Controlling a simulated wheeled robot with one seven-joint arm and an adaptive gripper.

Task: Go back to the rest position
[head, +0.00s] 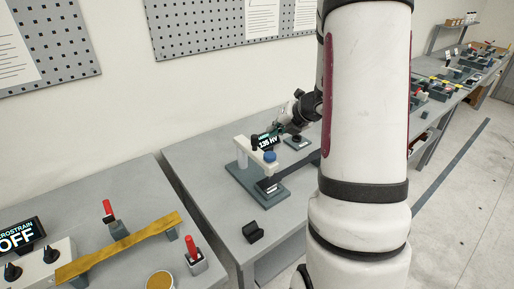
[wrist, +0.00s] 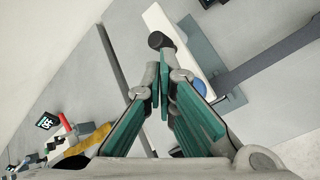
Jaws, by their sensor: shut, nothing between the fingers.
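My gripper (head: 285,127) is over the middle table, just behind a small tester with a lit "135 HV" display (head: 266,142). In the wrist view my gripper (wrist: 163,85) has its green-padded fingers together with nothing between them. In that view the fingertips overlap part of the tester's white arm, and I cannot tell whether they touch it. My white arm link covers the right of the head view and hides part of the table behind it.
The tester's grey base (head: 245,187) carries a white column and a blue knob. A black block (head: 253,232) lies near the middle table's front edge. A gap separates the tables.

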